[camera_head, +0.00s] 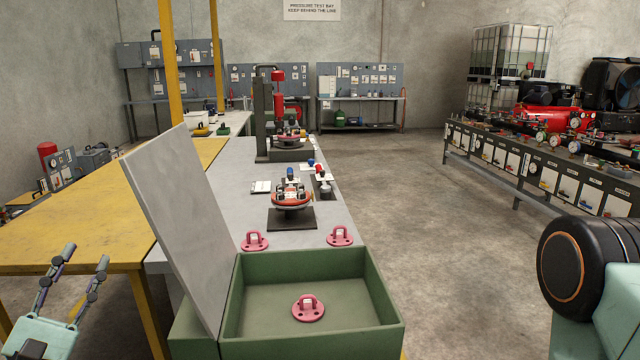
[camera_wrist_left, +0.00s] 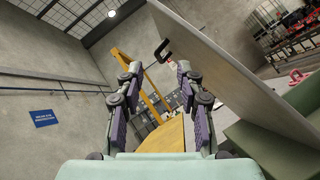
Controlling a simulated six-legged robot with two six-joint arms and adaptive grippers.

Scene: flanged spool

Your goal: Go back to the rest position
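My left gripper (camera_head: 86,258) is at the lower left of the head view, left of the green box and in front of the yellow table. In the left wrist view its two fingers (camera_wrist_left: 159,72) stand apart with nothing between them. My right gripper is not in view; only part of my right arm shows at the right edge. A red and grey flanged part (camera_head: 291,196) sits on a dark square plate on the grey bench (camera_head: 230,160).
An open green box (camera_head: 393,316) stands in front with a pink handled piece (camera_head: 308,308) inside. Its grey lid (camera_head: 178,215) leans up on the left. Two more pink pieces (camera_head: 254,241) (camera_head: 339,237) sit behind it.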

